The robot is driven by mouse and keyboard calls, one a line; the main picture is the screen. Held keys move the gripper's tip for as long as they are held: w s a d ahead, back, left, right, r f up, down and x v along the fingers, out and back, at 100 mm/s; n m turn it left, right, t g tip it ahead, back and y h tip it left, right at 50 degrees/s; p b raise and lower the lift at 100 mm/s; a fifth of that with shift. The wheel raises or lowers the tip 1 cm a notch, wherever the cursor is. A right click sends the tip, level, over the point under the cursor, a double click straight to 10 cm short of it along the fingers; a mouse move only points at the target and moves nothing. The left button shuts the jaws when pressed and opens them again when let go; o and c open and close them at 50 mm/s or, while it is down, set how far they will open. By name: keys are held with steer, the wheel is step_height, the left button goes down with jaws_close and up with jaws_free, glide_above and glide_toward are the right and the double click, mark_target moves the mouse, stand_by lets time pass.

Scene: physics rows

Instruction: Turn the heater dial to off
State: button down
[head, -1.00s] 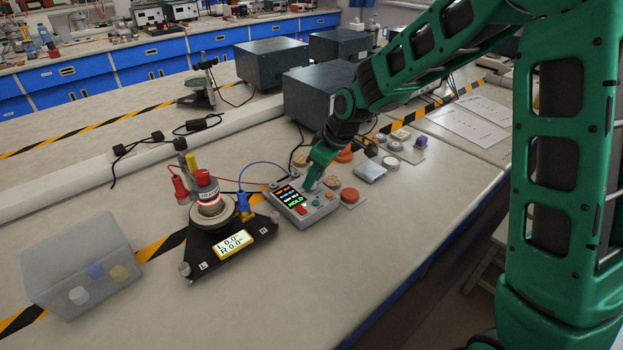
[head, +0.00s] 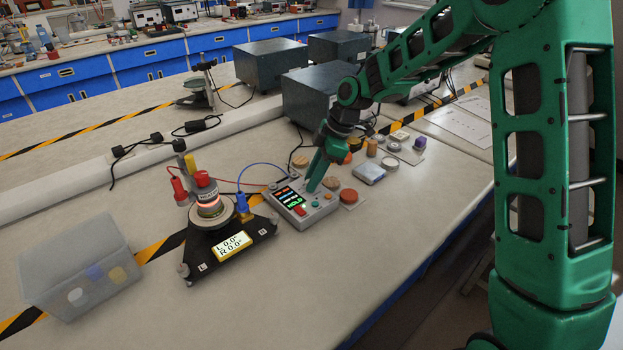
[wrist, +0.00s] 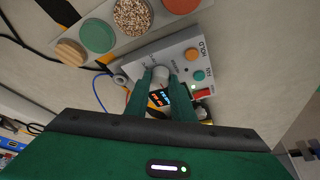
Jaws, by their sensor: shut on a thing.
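The grey control box (head: 323,208) sits on the bench in the middle of the head view. My gripper (head: 310,189) points down at the box's top. In the wrist view the heater dial (wrist: 160,73) is a pale round knob between the tips of my gripper (wrist: 161,80), which is shut on it. The dial's pointer and setting cannot be read. The heater (head: 210,209) on the black stand has a glowing reddish ring.
A clear tub (head: 45,270) with coloured pieces stands at the left. A yellow readout (head: 230,243) shows zeros on the stand. Colored round samples (head: 349,196) and a pale block (head: 370,174) lie right of the box. Cables run from box to stand.

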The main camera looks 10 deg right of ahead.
steer(key=shift+s, duration=0.1)
stand_by(0.3)
steer(key=c, duration=1.5)
jaws_free()
steer(key=shift+r, duration=0.1)
steer(key=v, duration=1)
steer(key=shift+d+r, duration=0.1)
steer(key=shift+r, duration=0.1)
